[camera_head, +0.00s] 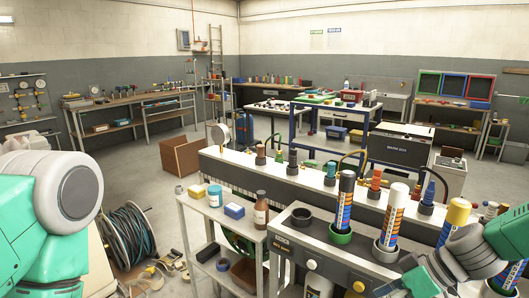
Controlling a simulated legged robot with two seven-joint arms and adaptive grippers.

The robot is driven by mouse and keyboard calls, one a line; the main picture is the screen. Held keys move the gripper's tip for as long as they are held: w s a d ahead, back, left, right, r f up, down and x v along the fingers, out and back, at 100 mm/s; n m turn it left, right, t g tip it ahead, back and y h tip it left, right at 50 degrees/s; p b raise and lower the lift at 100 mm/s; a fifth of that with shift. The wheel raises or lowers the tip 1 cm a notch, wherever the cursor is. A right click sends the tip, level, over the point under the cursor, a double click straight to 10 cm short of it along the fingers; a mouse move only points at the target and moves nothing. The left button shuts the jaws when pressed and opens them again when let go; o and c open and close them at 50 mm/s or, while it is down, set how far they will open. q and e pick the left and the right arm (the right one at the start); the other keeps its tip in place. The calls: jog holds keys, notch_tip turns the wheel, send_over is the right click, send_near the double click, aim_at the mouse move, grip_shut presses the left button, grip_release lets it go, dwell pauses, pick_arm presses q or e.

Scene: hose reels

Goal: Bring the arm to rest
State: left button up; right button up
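My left arm (40,215) shows at the left edge as a green link with a large white and grey joint. Its gripper is outside the picture. My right arm (465,255) comes in at the lower right corner, with green links and a grey ringed joint. It covers part of the bench top there. No fingers of the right gripper can be made out. Nothing is seen held by either arm.
A grey workbench (300,243) ahead carries upright tubes in cups, such as a white labelled tube (394,215). A small cart (200,210) holds a brown bottle (261,210). A hose coil (127,238) lies on the floor at left. Open floor lies beyond it.

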jog(key=s+f+m+g+h+b, duration=0.1)
jog(key=s+f+m+h+b, duration=0.1)
jog(key=s+f, duration=0.55)
jog(key=s+f+m+g+h+b, duration=0.1)
jog(key=s+f+m+h+b, duration=0.2)
jog(key=f, duration=0.8)
jog(key=s+d+f+m+h+b, duration=0.1)
jog(key=s+d+f+b, duration=0.1)
jog(key=s+f, duration=0.3)
jog(key=s+d+f+m+h+b, duration=0.1)
jog(key=s+f, duration=0.4)
jog(key=s, duration=0.6)
jog(key=shift+s+d+f+m+h+b, duration=0.35)
jog(key=shift+m+b, duration=0.25)
jog(key=shift+b, duration=0.65)
jog(key=shift+w, duration=0.1)
